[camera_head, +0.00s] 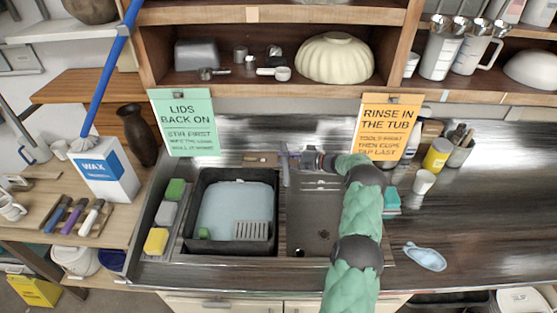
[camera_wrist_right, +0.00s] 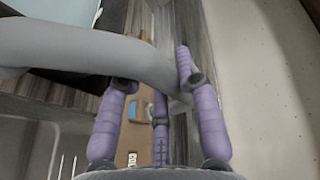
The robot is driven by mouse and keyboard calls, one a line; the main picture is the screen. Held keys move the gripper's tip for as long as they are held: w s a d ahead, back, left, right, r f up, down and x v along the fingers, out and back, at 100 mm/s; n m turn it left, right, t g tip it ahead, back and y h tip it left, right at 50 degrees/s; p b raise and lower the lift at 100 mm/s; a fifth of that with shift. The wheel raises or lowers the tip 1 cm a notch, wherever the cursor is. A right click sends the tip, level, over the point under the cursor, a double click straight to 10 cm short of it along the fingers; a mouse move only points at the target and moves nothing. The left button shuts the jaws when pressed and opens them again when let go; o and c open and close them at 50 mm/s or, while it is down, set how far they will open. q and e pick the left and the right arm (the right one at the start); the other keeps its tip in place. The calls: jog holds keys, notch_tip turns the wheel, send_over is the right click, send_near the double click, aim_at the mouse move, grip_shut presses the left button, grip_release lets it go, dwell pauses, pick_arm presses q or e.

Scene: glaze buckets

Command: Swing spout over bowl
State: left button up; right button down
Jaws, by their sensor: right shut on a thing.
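The grey spout (camera_wrist_right: 85,48) is a thick curved pipe crossing the right wrist view from the left into the purple fingers. In the head view it shows small at the back of the sink (camera_head: 286,176), near the divider between the two bowls. My right gripper (camera_head: 300,158) has purple fingers closed around the spout; they show large in the wrist view (camera_wrist_right: 160,100). The right sink bowl (camera_head: 313,215) is empty, partly hidden by my green right arm. The left bowl holds a black tub (camera_head: 187,225) with pale blue water. My left gripper is not in view.
Sponges (camera_head: 156,241) lie left of the tub. A wax box (camera_head: 106,172) and a dark vase (camera_head: 136,135) stand further left. Cups and a yellow jar (camera_head: 437,155) stand right of my arm. A shelf with a cream bowl (camera_head: 334,59) is above. The front right counter is mostly clear.

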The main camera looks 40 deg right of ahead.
jog(key=c, duration=0.8)
grip_release()
jog(key=shift+c, duration=0.2)
jog(key=shift+d, duration=0.1)
jog(key=v, duration=1.2)
